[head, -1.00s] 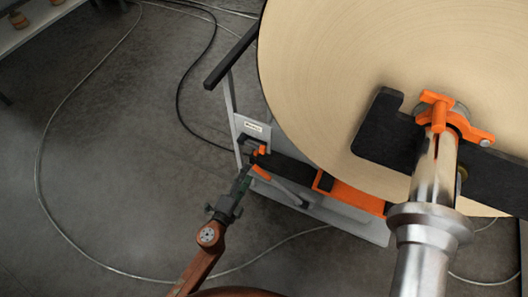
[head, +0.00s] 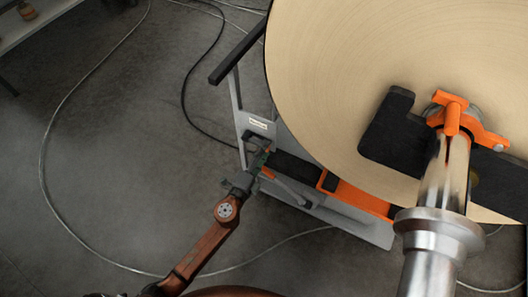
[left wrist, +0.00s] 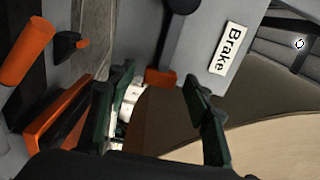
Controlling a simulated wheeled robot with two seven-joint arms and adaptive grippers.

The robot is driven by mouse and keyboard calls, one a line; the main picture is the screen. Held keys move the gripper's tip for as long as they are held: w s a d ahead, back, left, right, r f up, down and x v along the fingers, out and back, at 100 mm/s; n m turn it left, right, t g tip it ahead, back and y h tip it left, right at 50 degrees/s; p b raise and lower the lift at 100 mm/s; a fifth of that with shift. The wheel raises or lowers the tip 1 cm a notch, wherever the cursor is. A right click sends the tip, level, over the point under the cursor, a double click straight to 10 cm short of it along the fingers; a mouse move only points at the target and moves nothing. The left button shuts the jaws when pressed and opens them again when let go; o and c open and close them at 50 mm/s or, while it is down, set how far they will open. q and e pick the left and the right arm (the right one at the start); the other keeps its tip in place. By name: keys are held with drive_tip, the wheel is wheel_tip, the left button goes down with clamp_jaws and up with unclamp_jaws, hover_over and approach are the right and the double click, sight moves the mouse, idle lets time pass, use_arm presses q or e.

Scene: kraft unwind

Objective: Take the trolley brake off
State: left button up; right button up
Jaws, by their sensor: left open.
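The grey trolley (head: 359,233) stands under the big paper roll, with a white label (head: 258,123) on its left end. In the left wrist view this label reads "Brake" (left wrist: 229,48). Beside it is a grey bar with a dark rounded end (left wrist: 182,5), and a small orange block (left wrist: 160,77) shows beyond my fingers. I cannot tell which of these parts is the brake lever. My left gripper (head: 262,163) is at the trolley's left end, just below the label. In the wrist view its dark green fingers (left wrist: 157,108) are apart, with nothing clearly held. My right gripper is out of view.
The large tan roll (head: 370,80) overhangs the trolley. A dark cradle arm with an orange clamp (head: 452,115) sits by the steel shaft (head: 437,220). A dark handle bar (head: 238,50) rises behind the label. Cables (head: 60,95) lie on the open floor at left.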

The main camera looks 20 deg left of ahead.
use_arm(q)
clamp_jaws()
idle(0.5)
